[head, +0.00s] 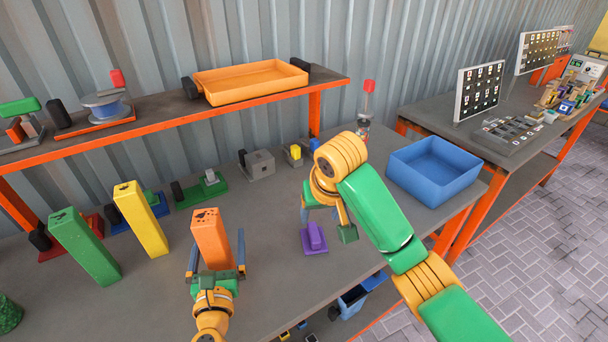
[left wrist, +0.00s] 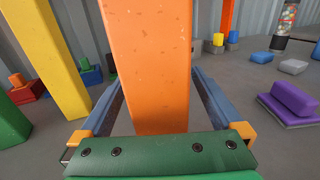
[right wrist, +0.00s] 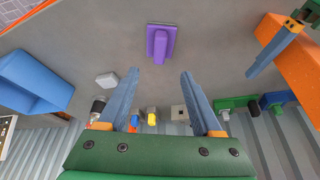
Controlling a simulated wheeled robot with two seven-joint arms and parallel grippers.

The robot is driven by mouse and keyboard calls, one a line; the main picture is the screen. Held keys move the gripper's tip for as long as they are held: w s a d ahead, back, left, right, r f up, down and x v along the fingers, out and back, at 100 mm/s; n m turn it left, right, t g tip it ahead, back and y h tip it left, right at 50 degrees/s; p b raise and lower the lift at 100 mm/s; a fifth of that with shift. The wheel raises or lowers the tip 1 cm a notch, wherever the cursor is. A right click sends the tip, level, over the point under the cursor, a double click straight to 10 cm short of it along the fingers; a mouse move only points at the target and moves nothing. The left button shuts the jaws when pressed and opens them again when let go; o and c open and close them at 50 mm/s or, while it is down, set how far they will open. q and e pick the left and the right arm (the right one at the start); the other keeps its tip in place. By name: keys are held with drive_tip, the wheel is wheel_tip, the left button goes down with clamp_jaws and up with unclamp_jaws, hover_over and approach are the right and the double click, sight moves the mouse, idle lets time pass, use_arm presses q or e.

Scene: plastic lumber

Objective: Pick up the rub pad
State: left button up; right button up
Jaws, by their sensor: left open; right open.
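The rub pad appears to be the purple block with a raised grip (head: 314,238), lying flat on the grey table. It also shows in the left wrist view (left wrist: 291,104) at the right and in the right wrist view (right wrist: 160,43) beyond my fingertips. My right gripper (right wrist: 160,74) is open and empty, apart from the pad; in the head view it hangs just above and behind the pad, partly hidden by its arm. My left gripper (head: 217,250) is open, its fingers on either side of an upright orange block (head: 211,238); contact with the block is unclear.
A yellow block (head: 140,218) and a green block (head: 85,245) stand upright at the left. A blue bin (head: 434,170) sits at the right table edge. An orange tray (head: 250,82) rests on the rear shelf. Table around the pad is mostly clear.

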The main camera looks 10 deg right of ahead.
sight(315, 233)
drive_tip(key=x, duration=1.3)
drive_tip(key=shift+s, duration=0.1)
drive_tip(key=shift+r, duration=0.1)
clamp_jaws()
